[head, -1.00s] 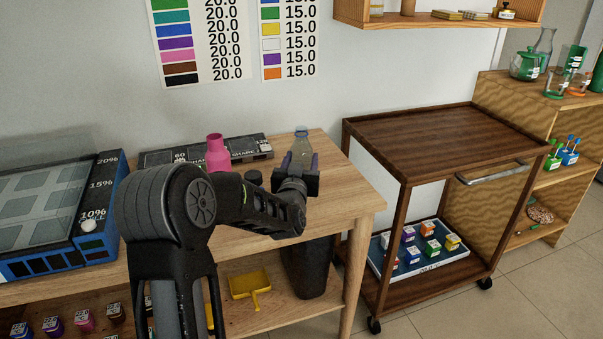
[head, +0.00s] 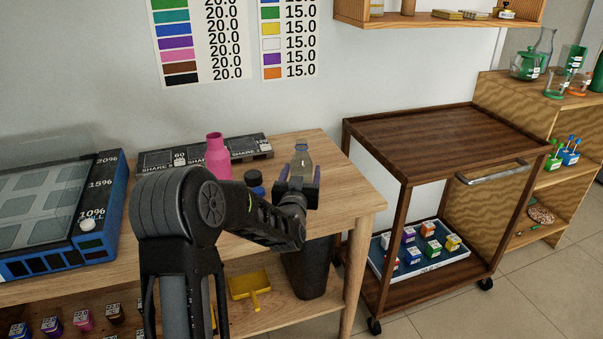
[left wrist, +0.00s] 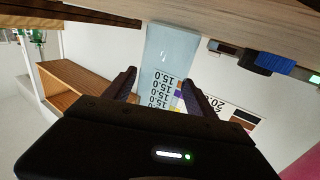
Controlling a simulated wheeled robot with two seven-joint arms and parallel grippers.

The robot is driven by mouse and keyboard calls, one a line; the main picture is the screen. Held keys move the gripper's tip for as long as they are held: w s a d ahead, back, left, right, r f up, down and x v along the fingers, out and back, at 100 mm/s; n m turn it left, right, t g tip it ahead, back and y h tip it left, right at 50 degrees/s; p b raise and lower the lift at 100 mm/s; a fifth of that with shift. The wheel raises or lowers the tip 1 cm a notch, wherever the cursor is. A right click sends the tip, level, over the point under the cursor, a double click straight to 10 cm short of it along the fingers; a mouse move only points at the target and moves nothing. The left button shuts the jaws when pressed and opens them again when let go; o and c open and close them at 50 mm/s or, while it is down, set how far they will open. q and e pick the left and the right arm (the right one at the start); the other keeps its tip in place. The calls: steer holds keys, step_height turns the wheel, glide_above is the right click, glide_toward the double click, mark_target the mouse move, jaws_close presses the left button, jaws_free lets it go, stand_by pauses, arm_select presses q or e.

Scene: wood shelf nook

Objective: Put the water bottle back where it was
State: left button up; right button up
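The clear water bottle (head: 301,157) is upright over the right end of the wooden table. In the left wrist view the bottle (left wrist: 171,50) shows pale blue between the fingertips (left wrist: 160,78). That view is upside down, with the bottle's base close to the tabletop. I cannot tell whether the base touches it. The gripper and wrist hide the lower part of the bottle in the head view. My right gripper is not in view.
A pink bottle (head: 217,158) and a blue-and-black container (head: 255,183) stand left of the gripper. A dark label rail (head: 205,152) runs along the back. A dark bin (head: 312,268) is below the table's end (head: 352,200). A brown cart (head: 440,130) with a clear top stands right.

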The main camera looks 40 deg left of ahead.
arm_select(q)
steer(key=shift+o, duration=0.7)
steer(key=shift+r, duration=0.15)
steer(key=shift+s, duration=0.1)
steer(key=v, duration=1.2)
